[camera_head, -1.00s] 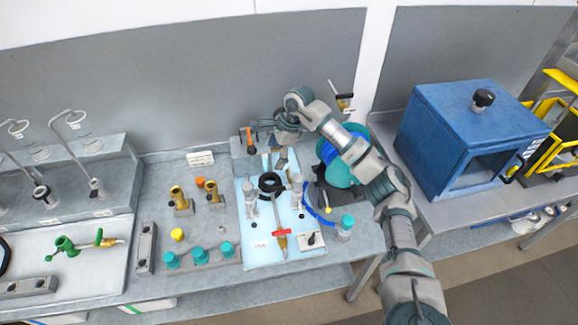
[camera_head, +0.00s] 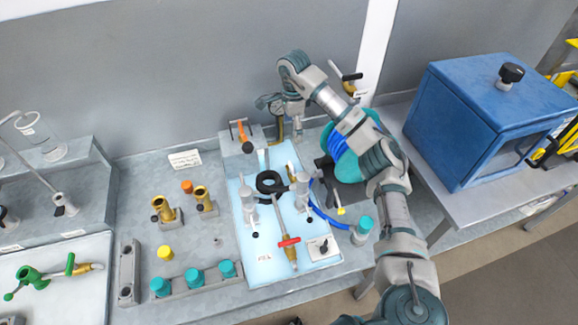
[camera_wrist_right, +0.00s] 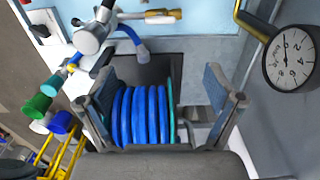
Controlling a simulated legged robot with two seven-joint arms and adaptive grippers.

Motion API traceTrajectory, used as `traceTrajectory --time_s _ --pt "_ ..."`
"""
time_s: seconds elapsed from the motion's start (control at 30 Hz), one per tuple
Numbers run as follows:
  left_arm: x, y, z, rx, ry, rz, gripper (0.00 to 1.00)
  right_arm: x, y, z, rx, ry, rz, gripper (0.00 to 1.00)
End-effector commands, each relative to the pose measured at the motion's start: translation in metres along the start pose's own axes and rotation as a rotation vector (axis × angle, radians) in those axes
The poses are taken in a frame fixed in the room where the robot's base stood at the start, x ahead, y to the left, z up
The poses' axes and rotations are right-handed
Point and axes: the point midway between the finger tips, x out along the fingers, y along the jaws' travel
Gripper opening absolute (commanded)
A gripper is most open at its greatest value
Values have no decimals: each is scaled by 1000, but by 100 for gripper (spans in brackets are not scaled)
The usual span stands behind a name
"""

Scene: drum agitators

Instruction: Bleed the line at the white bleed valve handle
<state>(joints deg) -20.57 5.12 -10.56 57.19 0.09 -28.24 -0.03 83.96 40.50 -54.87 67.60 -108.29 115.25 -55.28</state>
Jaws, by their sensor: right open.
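A small brass valve with what looks like a white handle (camera_head: 290,171) stands on the light blue board (camera_head: 262,262), right of the black ring. In the right wrist view, a brass fitting with a white piece (camera_wrist_right: 160,18) shows at the top, beyond the fingers. I cannot be sure that it is the same handle. My right gripper (camera_head: 297,128) points down over the back end of the board, behind the small valve and apart from it. In the right wrist view its fingers (camera_wrist_right: 160,88) are spread and hold nothing. My left gripper is not in view.
A pressure gauge (camera_wrist_right: 289,58) on a brass pipe is close to my right gripper. A blue coil (camera_wrist_right: 145,115) lies beyond the fingers. An orange-handled valve (camera_head: 241,131) stands to the left, a red-handled valve (camera_head: 289,242) nearer the front. A blue cabinet (camera_head: 470,130) is at right.

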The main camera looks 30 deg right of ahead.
Motion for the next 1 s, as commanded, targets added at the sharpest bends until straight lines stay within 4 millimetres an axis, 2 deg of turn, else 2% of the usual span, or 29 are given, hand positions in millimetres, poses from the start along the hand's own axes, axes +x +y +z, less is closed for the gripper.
traceTrajectory --time_s 0.23,0.43,0.8,1.0 --pt "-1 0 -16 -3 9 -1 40 28 0 0 -1 -2 4 92" --pt "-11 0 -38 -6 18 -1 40 75 0 -1 -1 -1 7 92" --pt "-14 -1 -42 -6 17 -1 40 153 1 0 0 -1 4 92" --pt "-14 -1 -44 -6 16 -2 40 175 0 0 -1 -1 3 92"
